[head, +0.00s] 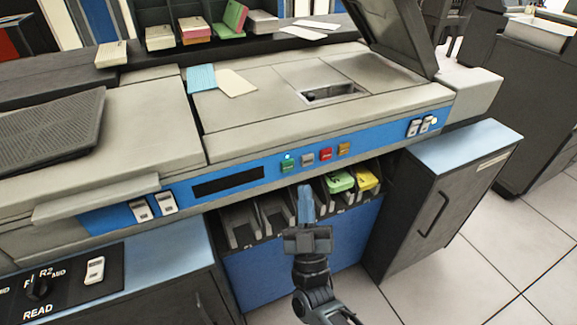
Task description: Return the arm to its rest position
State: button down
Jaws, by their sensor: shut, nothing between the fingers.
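My gripper (305,207) is in the lower middle of the head view, pointing up toward the machine's front. Its fingers are together with nothing between them. My arm comes up from the bottom edge behind it. The gripper appears in front of the row of dark card bins (272,216) under the machine's blue panel and hides part of them. I cannot tell its exact distance from the bins.
The grey and blue card machine (272,120) fills the middle. Green cards (339,181) and yellow cards (366,179) lie in the right bins. A dark cabinet (432,205) stands right of the bins, and a control panel (60,284) lies lower left. Tiled floor (420,285) is clear at lower right.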

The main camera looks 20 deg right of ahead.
dwell(0.4)
jog(key=s+d+f+n+g+y+p, duration=0.2)
jog(key=s+y, duration=0.6)
jog(key=s, duration=1.2)
jog(key=s+r+m+g, duration=0.1)
jog(key=s+r+g, duration=0.3)
jog(key=s, duration=0.5)
jog(key=s+a+r+m+g, duration=0.1)
jog(key=s+r+g, duration=0.3)
jog(key=s, duration=0.5)
notch_tip(320, 180, up, 2)
jog(key=shift+s+a, duration=0.2)
jog(key=shift+a, duration=0.05)
